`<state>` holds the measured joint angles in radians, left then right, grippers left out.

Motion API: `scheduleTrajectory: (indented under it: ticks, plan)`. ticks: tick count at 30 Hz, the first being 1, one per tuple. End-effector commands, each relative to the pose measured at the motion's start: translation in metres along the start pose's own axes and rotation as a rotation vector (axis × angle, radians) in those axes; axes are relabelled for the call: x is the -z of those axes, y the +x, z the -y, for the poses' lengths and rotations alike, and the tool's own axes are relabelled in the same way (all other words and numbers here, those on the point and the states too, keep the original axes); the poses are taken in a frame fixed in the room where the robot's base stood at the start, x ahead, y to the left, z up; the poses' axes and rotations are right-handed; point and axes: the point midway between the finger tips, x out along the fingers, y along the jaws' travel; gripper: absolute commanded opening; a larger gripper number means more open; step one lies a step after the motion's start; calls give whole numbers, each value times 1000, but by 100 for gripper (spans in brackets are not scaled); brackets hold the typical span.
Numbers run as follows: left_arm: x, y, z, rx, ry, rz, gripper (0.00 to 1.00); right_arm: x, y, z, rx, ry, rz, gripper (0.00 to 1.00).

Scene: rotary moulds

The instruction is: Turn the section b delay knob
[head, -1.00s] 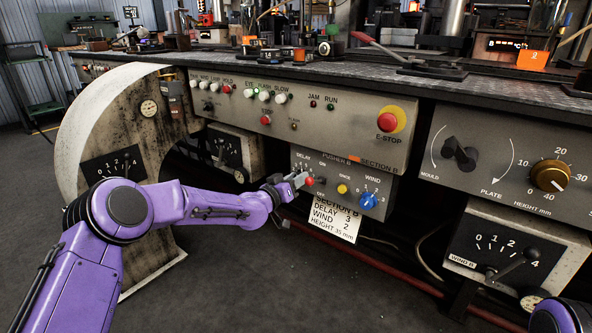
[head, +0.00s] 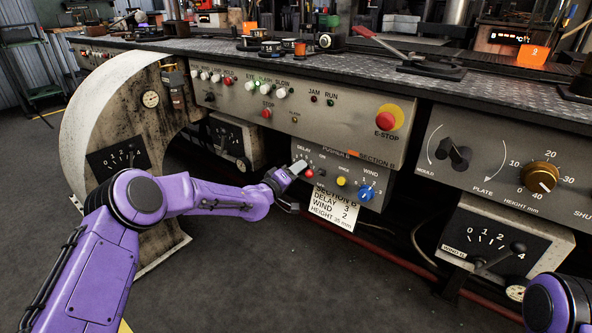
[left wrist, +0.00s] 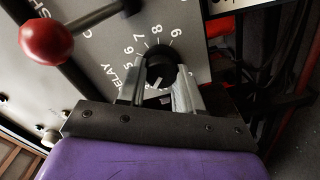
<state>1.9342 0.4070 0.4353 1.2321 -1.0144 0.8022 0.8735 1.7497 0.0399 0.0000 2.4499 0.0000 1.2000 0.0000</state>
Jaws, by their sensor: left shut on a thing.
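The section B panel (head: 345,165) carries the delay knob at its left end, hidden behind my left gripper in the head view. In the left wrist view the dark round delay knob (left wrist: 160,62) sits between the two fingers of my left gripper (left wrist: 160,92), with the digits 5 to 9 showing around it. My left gripper (head: 299,167) is shut on the knob. The knob's exact setting is not clear. A card (head: 334,207) below the panel reads section B, delay 3, wind 2, height 35 mm. My right gripper is out of view.
A red ball lever (left wrist: 46,41) stands close beside the fingers. A yellow button (head: 341,181) and the blue wind knob (head: 366,194) are to the right. The E-stop (head: 389,117) is above right. The floor in front is clear.

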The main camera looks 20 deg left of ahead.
Motion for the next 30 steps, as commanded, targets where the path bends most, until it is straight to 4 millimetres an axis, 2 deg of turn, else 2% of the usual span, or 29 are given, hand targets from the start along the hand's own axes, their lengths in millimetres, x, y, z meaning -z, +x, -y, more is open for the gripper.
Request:
scheduleTrajectory:
  ticks: [14,15,17,18,26,30]
  plan:
    - [-1,0,1,2,-15,3,4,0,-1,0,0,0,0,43]
    - [-1,0,1,2,-15,3,38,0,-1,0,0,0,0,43]
    - [-1,0,1,2,-15,2,58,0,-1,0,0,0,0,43]
    - [-1,0,1,2,-14,2,60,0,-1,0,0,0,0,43]
    - [0,-1,0,1,-14,1,60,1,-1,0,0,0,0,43]
    - [2,-16,-2,2,-15,2,60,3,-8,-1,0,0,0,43]
